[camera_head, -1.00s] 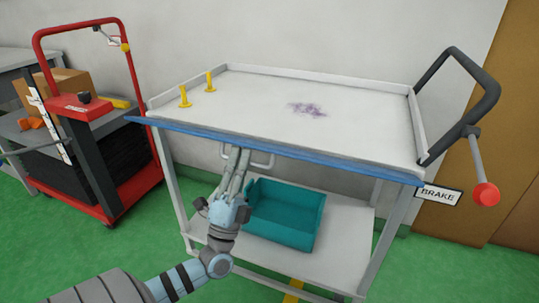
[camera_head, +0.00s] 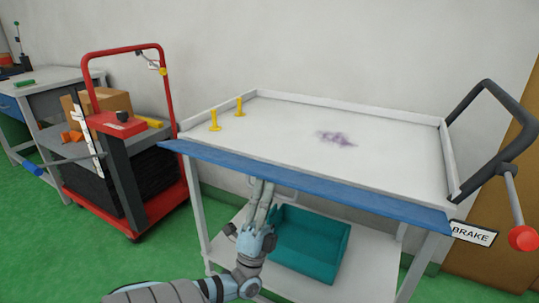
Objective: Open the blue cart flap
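The blue flap (camera_head: 310,185) runs along the front edge of the cart's white top. Its broad face slopes outward toward me. A pale loop handle (camera_head: 287,181) shows just under the flap's lower edge, left of the middle. My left gripper (camera_head: 263,184) reaches up from below, with its fingers close together at the left part of this handle. They look shut on it, though the flap hides part of the contact. My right gripper is not in view.
A teal bin (camera_head: 312,245) sits on the cart's lower shelf behind my gripper. Two yellow pegs stand on the cart top. A lever with a red knob (camera_head: 523,238) and a BRAKE sign (camera_head: 472,234) are at the right. A red trolley (camera_head: 130,205) stands left.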

